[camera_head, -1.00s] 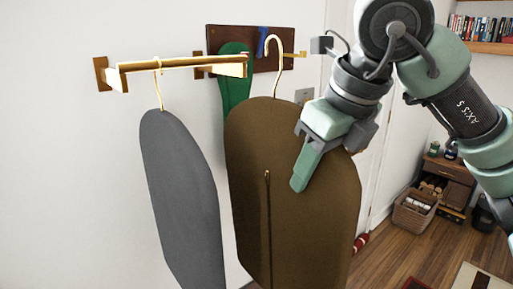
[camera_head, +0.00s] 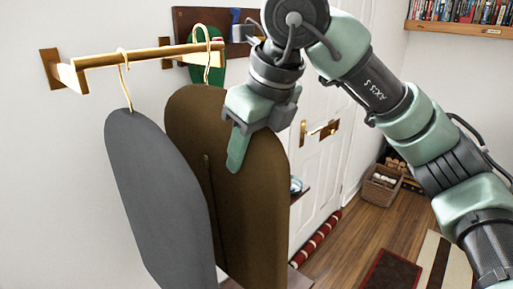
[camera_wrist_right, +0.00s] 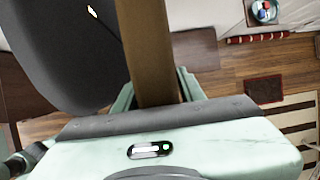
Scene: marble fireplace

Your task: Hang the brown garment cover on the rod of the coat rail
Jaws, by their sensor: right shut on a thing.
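The brown garment cover (camera_head: 240,190) hangs upright from its gold hook (camera_head: 207,45); it also shows edge-on in the right wrist view (camera_wrist_right: 148,45). My right gripper (camera_head: 238,150) is shut on its upper right edge. The hook overlaps the rod (camera_head: 150,55) of the gold coat rail near its right end, with its top above the rod. I cannot tell whether it rests on the rod. A grey garment cover (camera_head: 155,190) hangs on the rod to the left and shows in the wrist view (camera_wrist_right: 65,50). My left gripper is not in view.
A dark wall board (camera_head: 185,20) with a green item (camera_head: 204,72) and a blue item is behind the rail. A white door (camera_head: 318,160) stands to the right, with a red draught stopper (camera_head: 315,240) at its foot. A basket (camera_head: 382,185) stands farther back.

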